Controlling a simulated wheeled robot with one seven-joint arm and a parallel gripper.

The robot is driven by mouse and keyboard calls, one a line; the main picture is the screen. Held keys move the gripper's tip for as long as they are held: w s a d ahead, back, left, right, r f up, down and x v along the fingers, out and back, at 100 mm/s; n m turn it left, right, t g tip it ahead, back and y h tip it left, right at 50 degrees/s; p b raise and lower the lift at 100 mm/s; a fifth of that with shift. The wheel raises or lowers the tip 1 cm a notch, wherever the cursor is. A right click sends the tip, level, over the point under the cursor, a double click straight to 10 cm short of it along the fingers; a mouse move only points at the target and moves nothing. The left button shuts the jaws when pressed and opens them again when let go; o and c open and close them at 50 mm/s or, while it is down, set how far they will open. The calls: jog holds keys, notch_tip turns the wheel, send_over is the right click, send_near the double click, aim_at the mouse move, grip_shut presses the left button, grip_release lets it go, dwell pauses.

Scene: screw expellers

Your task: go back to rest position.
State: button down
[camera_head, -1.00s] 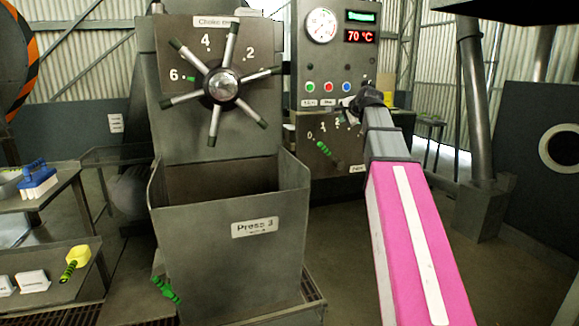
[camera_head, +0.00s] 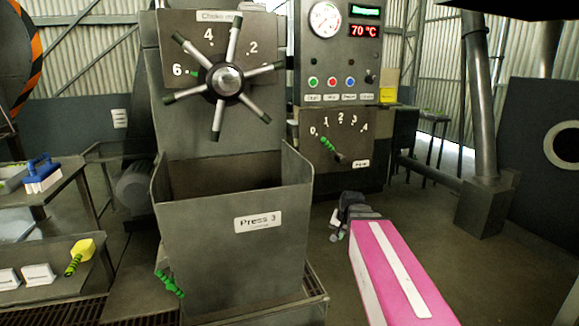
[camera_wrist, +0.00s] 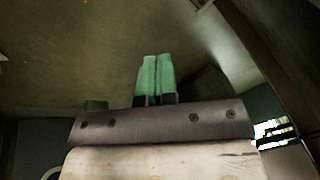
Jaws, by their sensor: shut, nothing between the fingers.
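My gripper (camera_wrist: 156,72) shows in the wrist view with its two green fingers side by side and touching, holding nothing. In the head view my gripper (camera_head: 335,229) is small and low, at the far end of my pink arm, right of the Press 3 bin. It hangs clear of the control panel, with floor behind it. Its fingertips are hard to make out there.
The Press 3 bin (camera_head: 232,245) stands left of my arm, below the spoked choke wheel (camera_head: 225,80). Behind are the control panel (camera_head: 340,85) and the numbered lever (camera_head: 331,147). At left are shelves with a blue-handled brush (camera_head: 42,174) and a yellow scoop (camera_head: 80,254). Floor at right is open.

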jog(key=s+f+n+g+h, duration=0.1)
jog(key=s+f+n+g, duration=0.2)
jog(key=s+f, duration=0.9)
jog(key=shift+s+f+n+g, duration=0.3)
jog(key=shift+s+f+n, duration=0.1)
jog(key=shift+s+n, duration=0.1)
dwell(0.7)
